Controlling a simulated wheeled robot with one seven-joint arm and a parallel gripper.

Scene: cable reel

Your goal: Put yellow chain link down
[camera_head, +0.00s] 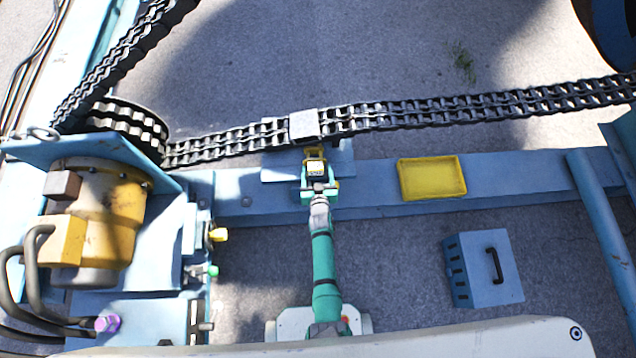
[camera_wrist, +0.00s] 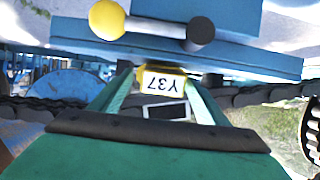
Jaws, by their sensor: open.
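The yellow chain link (camera_head: 315,168) is a small block with a pale label. It is at the blue plate (camera_head: 275,172) just below the chain in the head view. In the wrist view the link (camera_wrist: 163,78) shows the label Y37 upside down, between the far ends of my two green fingers. My gripper (camera_head: 319,184) is open around the link; it also shows in the wrist view (camera_wrist: 160,92). I cannot tell whether a finger touches the link, and its underside is hidden.
A chain (camera_head: 430,112) with a silver plate (camera_head: 304,124) runs across behind the link. A yellow tray (camera_head: 432,198) sits on the blue beam (camera_head: 520,175) to the right. A blue box with a handle (camera_head: 470,285) and a motor (camera_head: 112,215) stand at the sides.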

